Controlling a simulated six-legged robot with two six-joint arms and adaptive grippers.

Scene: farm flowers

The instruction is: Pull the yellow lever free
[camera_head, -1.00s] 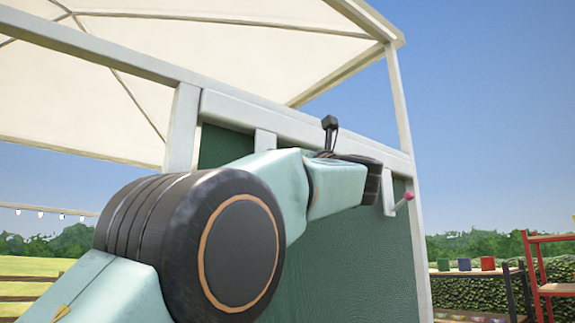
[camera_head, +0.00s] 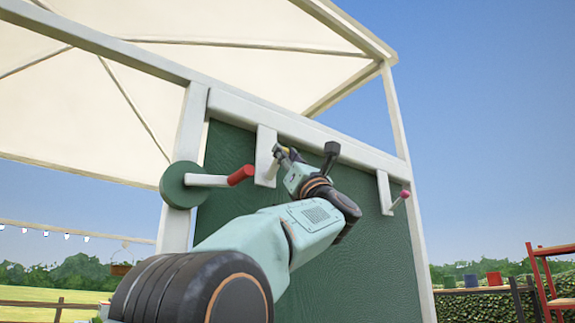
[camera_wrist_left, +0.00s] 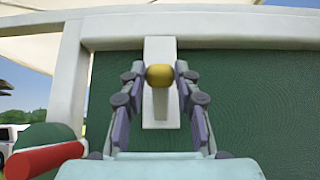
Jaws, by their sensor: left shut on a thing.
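The yellow lever's round knob (camera_wrist_left: 159,75) sits in front of a white bracket (camera_wrist_left: 159,112) in the left wrist view. My left gripper (camera_wrist_left: 159,77) is shut on the knob, one finger on each side. In the head view my left gripper (camera_head: 283,153) reaches up to the white bracket (camera_head: 264,157) on the green panel, with a bit of yellow between its fingertips. The lever's shaft is hidden behind the knob and fingers. My right gripper is in neither view.
Left of the gripper a red-handled crank (camera_head: 240,175) sticks out from a green disc (camera_head: 182,185) on the post. A pink-knobbed lever (camera_head: 404,194) is on another bracket at right. A white beam (camera_head: 300,128) runs above the green panel (camera_head: 375,260).

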